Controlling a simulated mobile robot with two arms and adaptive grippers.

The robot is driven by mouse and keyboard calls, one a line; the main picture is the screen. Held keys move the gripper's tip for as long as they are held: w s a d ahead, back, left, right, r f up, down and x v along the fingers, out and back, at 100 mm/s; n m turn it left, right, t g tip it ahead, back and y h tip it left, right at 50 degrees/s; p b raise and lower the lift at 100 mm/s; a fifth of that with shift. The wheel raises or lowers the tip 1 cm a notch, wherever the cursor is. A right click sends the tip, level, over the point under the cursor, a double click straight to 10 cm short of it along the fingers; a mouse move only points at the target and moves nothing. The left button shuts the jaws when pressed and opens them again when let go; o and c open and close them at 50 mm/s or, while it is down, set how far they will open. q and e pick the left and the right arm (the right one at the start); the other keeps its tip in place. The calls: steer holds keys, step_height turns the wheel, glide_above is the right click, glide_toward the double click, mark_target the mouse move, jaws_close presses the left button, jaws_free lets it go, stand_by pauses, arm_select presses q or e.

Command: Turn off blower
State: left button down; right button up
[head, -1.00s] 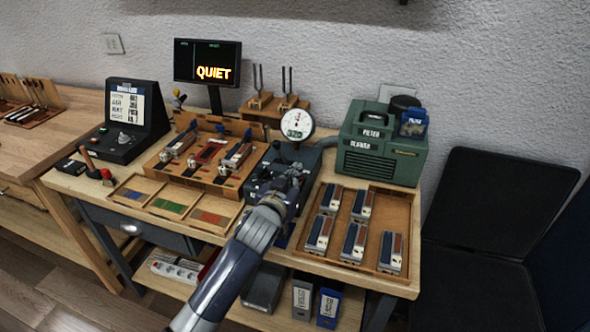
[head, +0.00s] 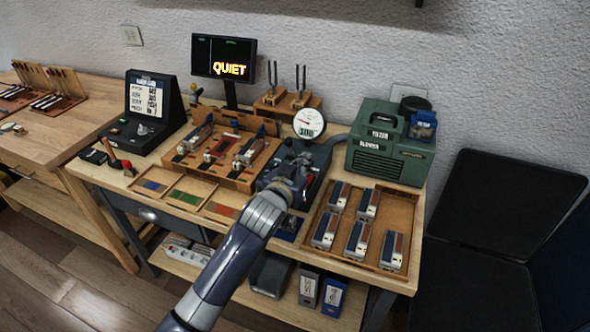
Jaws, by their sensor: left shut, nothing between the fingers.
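The green blower (head: 390,158) stands at the back right of the bench, with a blue-capped part and a black round part on top. A dark device (head: 318,163) with a round white dial gauge (head: 309,123) stands left of it. My left gripper (head: 298,174) is over this device, in front of the gauge, apart from the blower. It is shut with nothing seen in it. The fingertips are small and dark against the device, so I cannot tell whether they touch it. My right gripper is not in view.
A wooden tray (head: 322,259) of several small blocks lies in front of the blower. A wooden rack (head: 232,183) with key mechanisms is left of my gripper. A black control box (head: 150,130) stands at the left; a screen (head: 224,57) reads QUIET. Tuning forks (head: 300,82) stand behind.

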arm_select(q)
steer(key=r+v, duration=0.1)
steer(key=v, duration=0.6)
steer(key=shift+b, duration=0.3)
steer(key=shift+w+a, duration=0.1)
steer(key=shift+w, duration=0.05)
steer(key=s+a+f+n+g+y, duration=0.1)
steer(key=s+a+f+g+y, duration=0.15)
steer(key=s+a+f, duration=0.4)
steer(key=s+a+f+n+g+y, duration=0.1)
steer(key=s+a+f+g, duration=0.2)
steer(key=s+f, duration=0.6)
steer(key=s+a+f+g+y, duration=0.1)
steer(key=s+a+f+g, duration=0.2)
steer(key=s, duration=0.6)
steer(key=s+a+f+g, duration=0.2)
steer(key=s+a+f, duration=0.15)
steer(key=s, duration=0.65)
step_height(320, 180, down, 25)
steer(key=s+g, duration=0.2)
steer(key=s+a+f+g, duration=0.1)
steer(key=s+a+f, duration=0.2)
steer(key=s+f, duration=1.3)
steer(key=shift+s+a+f+m, duration=0.2)
steer(key=shift+s+f+m, duration=0.2)
steer(key=shift+s, duration=0.1)
